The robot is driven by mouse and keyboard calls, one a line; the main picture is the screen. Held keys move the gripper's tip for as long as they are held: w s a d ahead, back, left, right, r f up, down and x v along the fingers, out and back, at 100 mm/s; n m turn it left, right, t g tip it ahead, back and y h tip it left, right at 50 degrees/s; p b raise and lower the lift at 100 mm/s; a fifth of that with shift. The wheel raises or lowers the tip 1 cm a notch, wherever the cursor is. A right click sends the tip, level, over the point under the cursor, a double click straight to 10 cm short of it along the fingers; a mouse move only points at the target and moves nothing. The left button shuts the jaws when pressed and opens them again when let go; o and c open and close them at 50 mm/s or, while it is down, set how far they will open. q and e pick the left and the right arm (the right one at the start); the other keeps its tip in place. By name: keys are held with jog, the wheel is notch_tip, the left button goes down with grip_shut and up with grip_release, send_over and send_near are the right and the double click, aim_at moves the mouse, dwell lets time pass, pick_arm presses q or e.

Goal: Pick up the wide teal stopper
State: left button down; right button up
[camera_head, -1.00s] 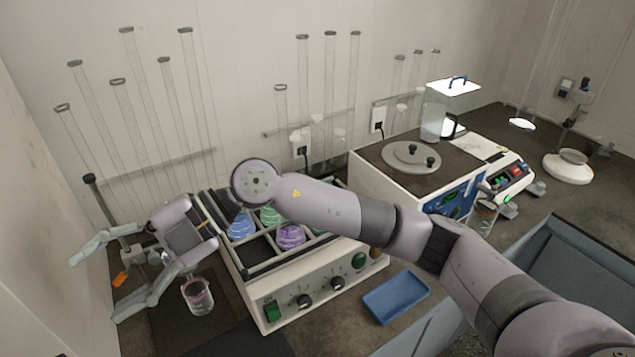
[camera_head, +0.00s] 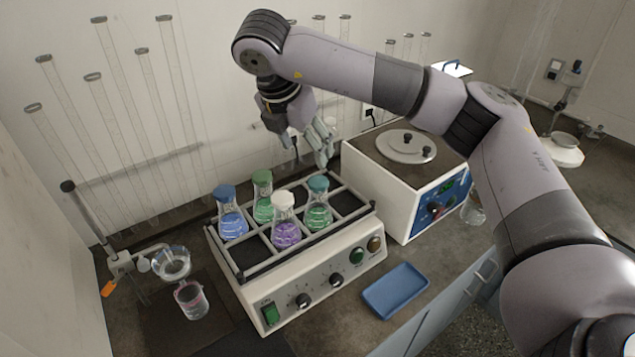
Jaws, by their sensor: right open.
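The teal stopper (camera_head: 318,183) sits in the neck of a flask with green liquid (camera_head: 318,216), in the right part of the shaker's rack. My right gripper (camera_head: 323,157) is open and empty above and slightly behind the teal stopper, with its fingers pointing down. A small gap shows between the fingertips and the stopper. My left gripper is not in view.
Flasks with blue (camera_head: 225,192), green (camera_head: 262,177) and white (camera_head: 284,199) stoppers stand close by in the shaker rack (camera_head: 245,272). A white lidded machine (camera_head: 390,190) stands right of it. A blue tray (camera_head: 396,290) lies in front. Tall glass tubes line the wall.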

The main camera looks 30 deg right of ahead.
jog(key=p, duration=0.1)
send_over(317, 181)
jog(key=s+a, duration=0.2)
notch_tip(317, 181, down, 7)
jog(key=shift+w+d+f+p, duration=0.3)
jog(key=shift+w+f+p, duration=0.15)
jog(key=shift+p, duration=0.25)
jog(key=p+x, duration=0.2)
jog(key=x, duration=0.1)
jog(key=shift+f, duration=0.3)
jog(key=shift+w+d+f, duration=0.15)
jog(key=shift+f, duration=0.25)
jog(key=c, duration=1)
jog(key=shift+c, duration=0.2)
